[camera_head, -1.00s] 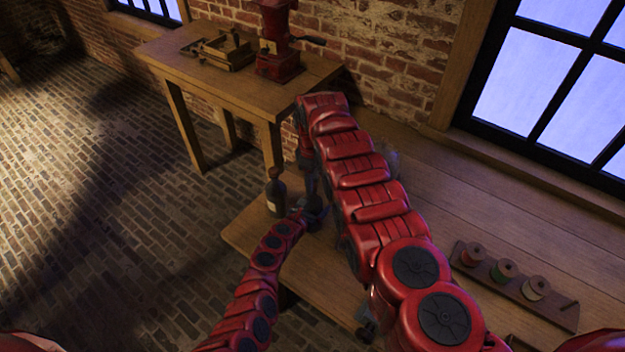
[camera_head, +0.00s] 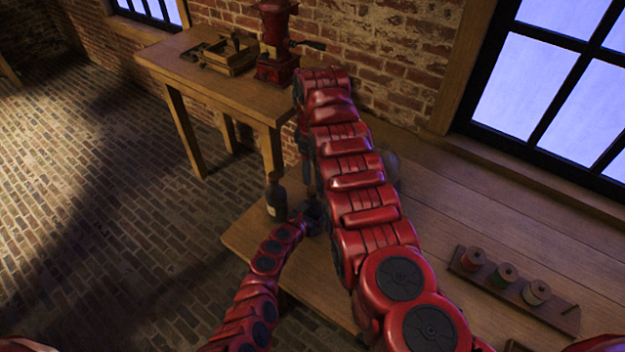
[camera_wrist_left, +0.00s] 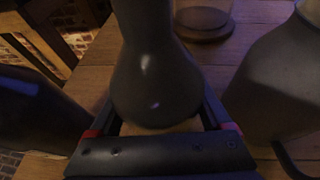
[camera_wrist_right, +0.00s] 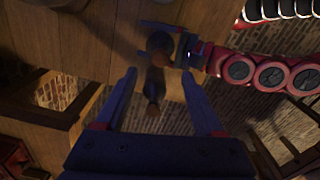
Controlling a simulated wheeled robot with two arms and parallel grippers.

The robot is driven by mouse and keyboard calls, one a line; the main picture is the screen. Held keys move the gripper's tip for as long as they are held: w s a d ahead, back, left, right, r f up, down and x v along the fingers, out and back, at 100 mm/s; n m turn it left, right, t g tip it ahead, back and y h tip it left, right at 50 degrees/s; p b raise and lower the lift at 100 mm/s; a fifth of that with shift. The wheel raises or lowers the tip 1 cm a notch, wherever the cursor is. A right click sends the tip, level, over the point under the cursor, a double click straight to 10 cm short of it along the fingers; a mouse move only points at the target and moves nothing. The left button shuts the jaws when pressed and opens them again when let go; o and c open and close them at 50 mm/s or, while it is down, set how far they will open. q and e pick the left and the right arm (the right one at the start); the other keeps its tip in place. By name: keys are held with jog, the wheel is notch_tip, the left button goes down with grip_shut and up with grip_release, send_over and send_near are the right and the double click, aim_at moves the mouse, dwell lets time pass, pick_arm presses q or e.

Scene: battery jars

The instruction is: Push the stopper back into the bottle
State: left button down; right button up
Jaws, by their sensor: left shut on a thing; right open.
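My left gripper (camera_head: 313,214) is shut around a dark grey bottle (camera_wrist_left: 155,75), which fills the middle of the left wrist view. The same bottle shows end-on from above in the right wrist view (camera_wrist_right: 160,43). My right gripper (camera_wrist_right: 160,74) is open and empty above it, its two fingers apart on either side of the view's middle. In the head view the right gripper (camera_head: 306,172) hangs just above the left one, partly hidden by my right arm. I cannot make out a stopper; the bottle's mouth is too dark to tell.
A dark labelled bottle (camera_head: 276,197) stands left of my left gripper at the bench edge. A grey jug (camera_wrist_left: 285,80) and a glass jar (camera_wrist_left: 203,18) stand close by. A spool rack (camera_head: 515,287) lies right. A side table (camera_head: 190,72) holds a red grinder (camera_head: 276,45).

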jog(key=shift+r, duration=2.3)
pick_arm(q)
grip_release()
jog(key=shift+s+a+r+p, duration=0.3)
jog(key=shift+r+p, duration=0.1)
jog(key=shift+p, duration=0.05)
jog(key=v, duration=1.6)
jog(key=shift+s, duration=0.3)
pick_arm(e)
jog(key=shift+r, duration=0.75)
pick_arm(q)
jog(key=shift+f, duration=0.1)
